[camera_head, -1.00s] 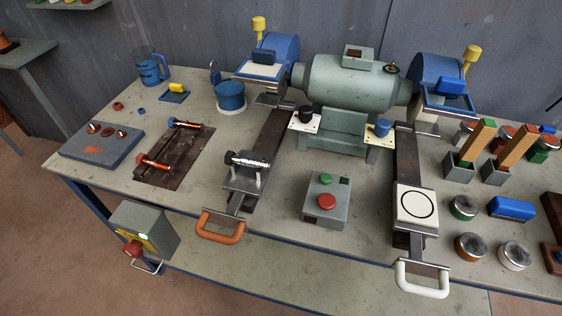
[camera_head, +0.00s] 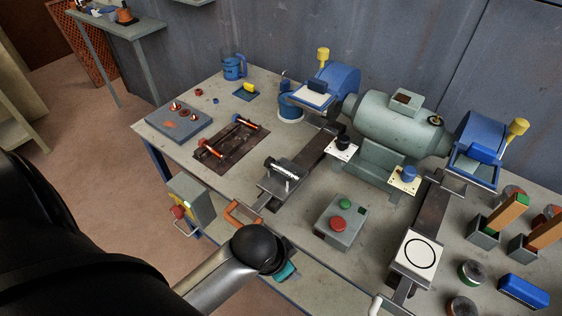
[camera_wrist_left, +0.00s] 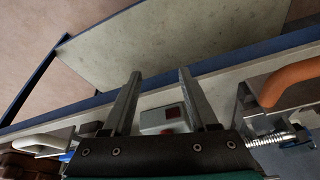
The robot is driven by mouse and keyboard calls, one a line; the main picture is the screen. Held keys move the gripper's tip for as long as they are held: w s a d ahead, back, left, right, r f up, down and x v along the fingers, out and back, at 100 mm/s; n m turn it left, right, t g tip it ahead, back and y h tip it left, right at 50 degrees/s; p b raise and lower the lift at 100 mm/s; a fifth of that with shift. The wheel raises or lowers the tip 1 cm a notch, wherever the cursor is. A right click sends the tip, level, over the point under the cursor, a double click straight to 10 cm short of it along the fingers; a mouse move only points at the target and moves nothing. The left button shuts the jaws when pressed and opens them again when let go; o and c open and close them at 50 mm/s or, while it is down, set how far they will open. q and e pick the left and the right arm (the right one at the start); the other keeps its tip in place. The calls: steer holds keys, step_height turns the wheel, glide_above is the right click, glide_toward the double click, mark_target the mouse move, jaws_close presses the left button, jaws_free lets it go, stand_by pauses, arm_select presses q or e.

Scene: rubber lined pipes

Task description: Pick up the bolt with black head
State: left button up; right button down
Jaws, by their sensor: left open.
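A rack plate (camera_head: 232,143) on the bench holds two lying bolts. The near bolt (camera_head: 210,148) looks orange-red. A silver threaded bolt (camera_head: 283,169) lies on the left slide; it also shows in the wrist view (camera_wrist_left: 276,139). My left gripper (camera_wrist_left: 156,78) is open and empty, fingers apart. In the head view my arm's black joint mostly hides it near the bench's front edge, well short of the rack.
A grey button box (camera_head: 341,221) stands at the front middle. The orange handle (camera_head: 241,214) and a switch box (camera_head: 190,200) project at the front edge. The grinder (camera_head: 392,124) stands behind. A grey block with rings (camera_head: 178,122) sits left of the rack.

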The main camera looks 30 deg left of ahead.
arm_select(q)
steer(key=w+d+r+m+h+p, duration=0.1)
steer(key=w+r+m, duration=0.85)
steer(key=r, duration=0.35)
steer(key=w+a+r+m+y, duration=0.1)
steer(key=w+a+r+m, duration=0.2)
steer(key=a, duration=0.4)
steer(key=w+a+r+m+y, duration=0.1)
steer(key=w+a+r+m, duration=0.1)
steer(key=a+r, duration=0.4)
steer(key=b, duration=0.1)
glide_above(282, 169)
steer(key=s, duration=0.2)
steer(key=shift+g, duration=0.4)
steer(key=x, duration=0.3)
steer(key=s+x, duration=0.1)
steer(key=x, duration=0.3)
steer(key=s+x, duration=0.1)
steer(key=x, duration=0.2)
steer(key=shift+s+a+f, duration=0.1)
steer(key=shift+a+f, duration=0.15)
steer(key=shift+f, duration=0.25)
steer(key=shift+b+x, duration=0.3)
steer(key=shift+x, duration=2.4)
steer(key=shift+d, duration=0.1)
arm_select(e)
steer(key=shift+d+r, duration=0.15)
steer(key=shift+d, duration=0.05)
